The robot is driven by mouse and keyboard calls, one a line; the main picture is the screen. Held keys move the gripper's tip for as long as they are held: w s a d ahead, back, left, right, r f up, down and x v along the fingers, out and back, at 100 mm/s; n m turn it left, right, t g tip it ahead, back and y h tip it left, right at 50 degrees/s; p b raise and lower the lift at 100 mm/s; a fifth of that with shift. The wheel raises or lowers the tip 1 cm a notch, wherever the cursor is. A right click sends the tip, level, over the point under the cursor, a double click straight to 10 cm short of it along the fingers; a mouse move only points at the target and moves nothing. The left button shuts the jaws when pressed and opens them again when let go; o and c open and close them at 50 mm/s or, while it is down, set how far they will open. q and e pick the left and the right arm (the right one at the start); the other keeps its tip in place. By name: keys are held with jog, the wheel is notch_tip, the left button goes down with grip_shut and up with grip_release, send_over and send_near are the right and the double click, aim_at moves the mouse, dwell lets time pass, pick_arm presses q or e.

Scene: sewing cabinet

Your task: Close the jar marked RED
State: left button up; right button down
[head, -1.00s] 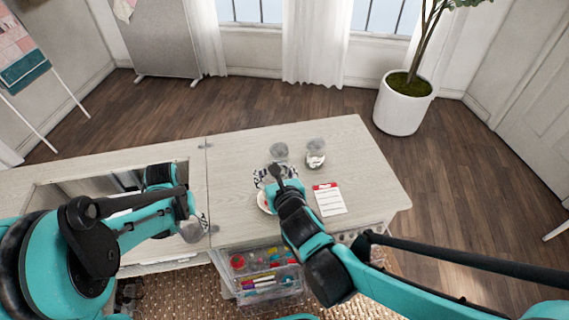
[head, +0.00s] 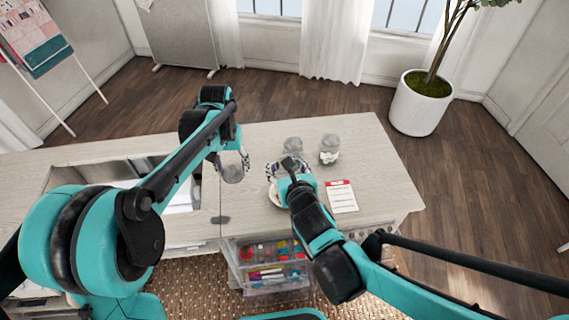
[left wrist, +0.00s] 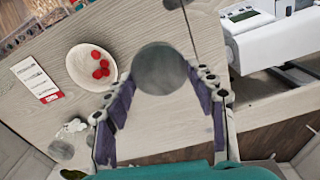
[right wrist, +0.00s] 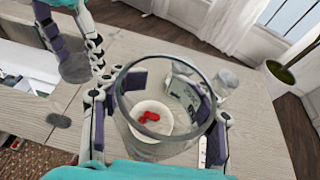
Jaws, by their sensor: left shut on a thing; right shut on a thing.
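My left gripper (head: 233,170) is shut on a round grey disc, a lid by its look (left wrist: 160,68), held above the table left of the bowl. My right gripper (right wrist: 158,115) is shut on an open, clear glass jar (right wrist: 165,150). The jar's round mouth faces the right wrist camera. Through the glass a white bowl shows, with red pieces (right wrist: 150,117) in it. The left wrist view shows the bowl (left wrist: 75,62) and red pieces directly. The lid and jar are apart.
Two more jars stand behind the bowl, one grey (head: 292,150) and one with white contents (head: 330,150). A red-topped card (head: 341,196) lies to the right. A sewing machine (left wrist: 265,40) is at the left. Clear drawers (head: 270,270) are below the table.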

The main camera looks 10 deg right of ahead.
pick_arm(q)
jog(key=d+r+m, duration=0.2)
jog(key=d+r, duration=0.5)
jog(key=r, duration=0.1)
notch_tip(320, 180, up, 14)
jog(key=f+m, duration=0.1)
jog(key=m, duration=0.3)
send_over(288, 174)
jog(key=w, duration=0.3)
jog(key=shift+w+d+r, duration=0.2)
jog(key=shift+d+r, duration=0.05)
jog(key=shift+d, duration=0.1)
jog(key=shift+f, duration=2)
jog(key=shift+f, duration=0.9)
jog(key=shift+f, duration=0.55)
